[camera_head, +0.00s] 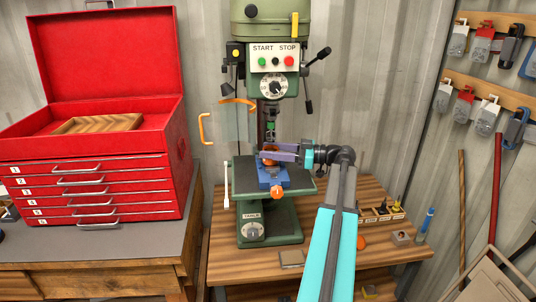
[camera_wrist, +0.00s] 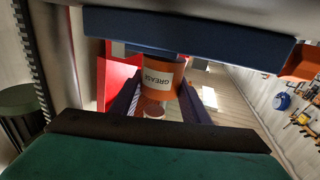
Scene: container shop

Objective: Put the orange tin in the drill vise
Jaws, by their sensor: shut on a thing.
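The orange tin (camera_wrist: 163,72), with a white GREASE label, is between the two dark fingers of my gripper (camera_wrist: 157,100) in the wrist view. In the head view my gripper (camera_head: 268,154) reaches in from the right, shut on the tin, which is mostly hidden; a bit of orange (camera_head: 268,162) shows below the fingers. The blue drill vise (camera_head: 273,176), with an orange knob at its front, stands on the drill press table directly below. The tin is at or just above the vise; I cannot tell whether it touches it or sits between its jaws.
The drill chuck (camera_head: 271,128) hangs close above my gripper. A clear guard with an orange handle (camera_head: 205,128) stands open to the left. A red tool chest (camera_head: 90,180) is at the left.

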